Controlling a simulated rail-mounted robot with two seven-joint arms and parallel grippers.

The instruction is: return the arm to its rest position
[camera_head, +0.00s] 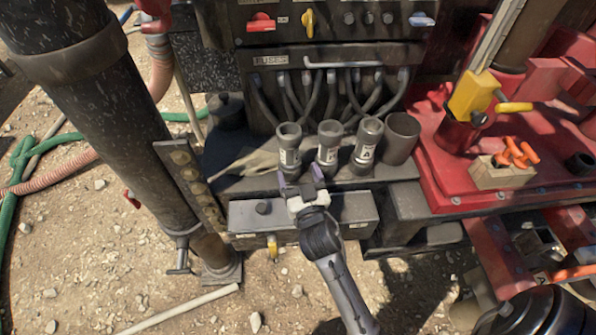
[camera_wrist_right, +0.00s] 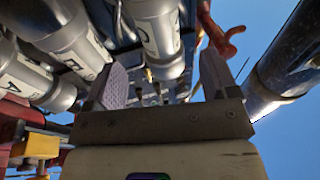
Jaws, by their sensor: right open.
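My right gripper (camera_head: 299,186) is open and empty in the head view, in front of the shelf with the grey canisters. In the right wrist view its two fingers (camera_wrist_right: 160,85) stand apart with nothing between them. The left canister (camera_head: 289,147) stands upright just behind the fingertips. The middle canister (camera_head: 328,147) and the right canister (camera_head: 367,146) stand to its right. In the right wrist view, labelled canisters loom close beyond and to the left of the fingers. My left gripper is not in view.
A dark cup (camera_head: 401,138) stands right of the canisters, and a cloth or glove (camera_head: 247,163) lies left of them. A grey box (camera_head: 345,213) sits below my gripper. A thick dark post (camera_head: 110,110) rises at left. A red platform (camera_head: 470,185) holds a wooden block (camera_head: 503,175).

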